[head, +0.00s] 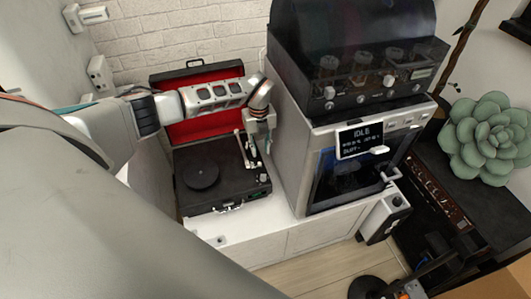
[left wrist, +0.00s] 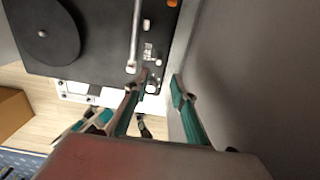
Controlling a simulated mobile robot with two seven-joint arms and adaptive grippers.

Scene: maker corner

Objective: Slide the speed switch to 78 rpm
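The record player (head: 222,178) is a black suitcase turntable with a red-lined lid open behind it. It stands on the white cabinet. Its round platter (left wrist: 45,35) is on the left and its pale tonearm (left wrist: 134,35) on the right. Small pale controls (left wrist: 149,50) lie on the deck right of the tonearm; I cannot tell the speed switch's setting. My left gripper (head: 256,150) is over the deck's right side. In the left wrist view its teal fingers (left wrist: 160,82) are apart with nothing between them. Touching cannot be told. My right gripper is not clearly identifiable.
A 3D printer-like machine (head: 350,165) with a small display stands close to the right of the record player. A brick wall is behind. The white cabinet top (head: 238,224) is clear in front. A green succulent (head: 487,138) is far right.

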